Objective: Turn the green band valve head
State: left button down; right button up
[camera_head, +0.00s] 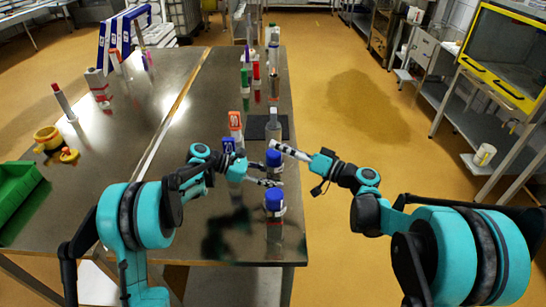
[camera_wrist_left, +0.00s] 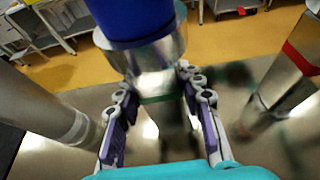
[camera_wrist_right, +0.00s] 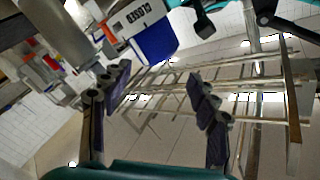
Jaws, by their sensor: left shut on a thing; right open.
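A metal post with a blue head (camera_head: 273,158) stands near the table's right edge. In the left wrist view its blue head (camera_wrist_left: 135,15) sits on a metal collar, with a green band (camera_wrist_left: 165,98) below. My left gripper (camera_head: 272,182) is shut around this post below the head; its fingers (camera_wrist_left: 160,110) flank the post in the left wrist view. My right gripper (camera_head: 276,146) is open beside the blue head, from the right. In the right wrist view nothing is between its fingers (camera_wrist_right: 155,95); whether they touch the head cannot be told.
Another blue-headed post (camera_head: 274,200) stands nearer; a red-banded post (camera_wrist_left: 305,50) shows close by in the left wrist view. A blue and white piece lettered CLOSED (camera_wrist_right: 150,35) is beyond the right fingers. A green bin (camera_head: 18,195) is left.

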aim_at(279, 162)
jog(key=s+d+f+n+t+h, duration=0.4)
jog(key=s+n, duration=0.1)
jog(key=s, duration=0.4)
jog(key=x, duration=1.2)
jog(key=shift+w+d, duration=0.1)
jog(key=c, duration=1.2)
